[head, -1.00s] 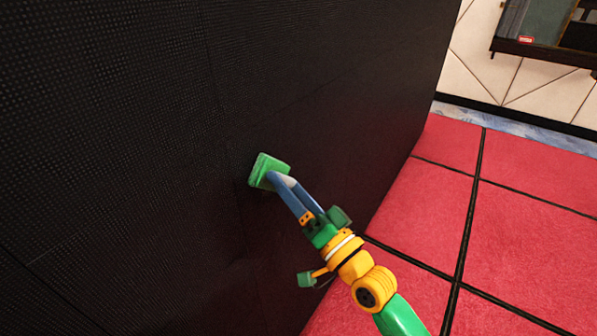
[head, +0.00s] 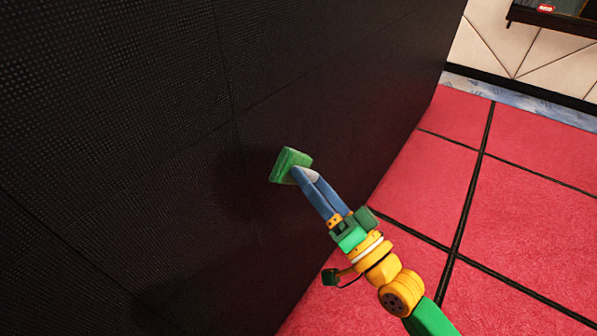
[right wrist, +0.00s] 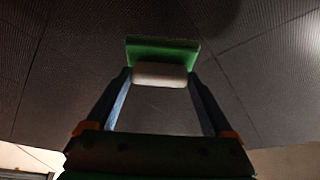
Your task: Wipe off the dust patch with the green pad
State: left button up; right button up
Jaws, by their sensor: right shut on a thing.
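The green pad (head: 290,166) is held at the tips of my right gripper (head: 305,176), in front of the black video wall (head: 130,130). In the right wrist view, the pad (right wrist: 162,50) has a pale block behind its green face, and the fingers of my right gripper (right wrist: 160,76) are shut on that block. A soft shadow lies on the wall to the left of the pad, and the pad looks a little apart from the wall. I cannot make out a dust patch in either view. My left gripper is not in view.
Thin seams divide the wall into panels. A red tiled floor (head: 525,220) with dark joints runs along the wall's right side and is clear. A pale wall (head: 510,55) with a dark-framed window (head: 560,18) stands at the back right.

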jog(key=shift+s+d, duration=0.1)
jog(key=shift+d, duration=0.1)
jog(key=shift+s+d, duration=0.85)
jog(key=shift+d, duration=0.3)
